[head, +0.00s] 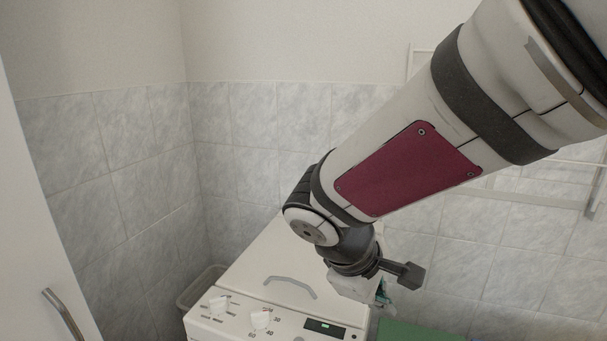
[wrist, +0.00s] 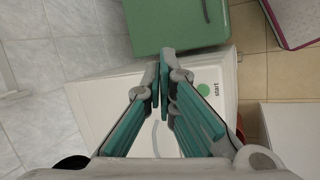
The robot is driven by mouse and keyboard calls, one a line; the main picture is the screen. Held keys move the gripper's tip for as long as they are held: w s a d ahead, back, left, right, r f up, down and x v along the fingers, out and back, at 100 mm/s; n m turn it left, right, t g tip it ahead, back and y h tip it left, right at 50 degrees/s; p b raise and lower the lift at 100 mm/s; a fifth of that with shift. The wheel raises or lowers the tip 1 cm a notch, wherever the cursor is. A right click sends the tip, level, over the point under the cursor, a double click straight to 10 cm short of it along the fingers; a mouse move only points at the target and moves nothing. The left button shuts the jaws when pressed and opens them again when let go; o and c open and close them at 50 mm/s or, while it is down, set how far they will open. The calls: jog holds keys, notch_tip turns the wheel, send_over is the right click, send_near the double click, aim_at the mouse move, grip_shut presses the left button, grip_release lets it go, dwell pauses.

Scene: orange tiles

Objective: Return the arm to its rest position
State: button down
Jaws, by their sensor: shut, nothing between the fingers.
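My arm reaches in from the upper right in the head view, and my gripper (head: 382,289) hangs low above the right part of a white appliance. The wrist view shows my gripper (wrist: 160,82) with its two teal-padded fingers together, shut and empty. In the head view most of the gripper is hidden behind the wrist parts.
Tiled walls (head: 262,115) close the corner. A white door (head: 25,230) is at left.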

jog(key=s+d+r+m+y, duration=0.2)
jog(key=s+m, duration=0.3)
jog(key=s, duration=0.3)
jog(key=s+d+r+m+t+y, duration=0.1)
jog(key=s+d+r+m+y, duration=0.2)
jog(key=s+d+r+m, duration=0.2)
jog(key=s, duration=0.3)
jog(key=shift+m, duration=0.4)
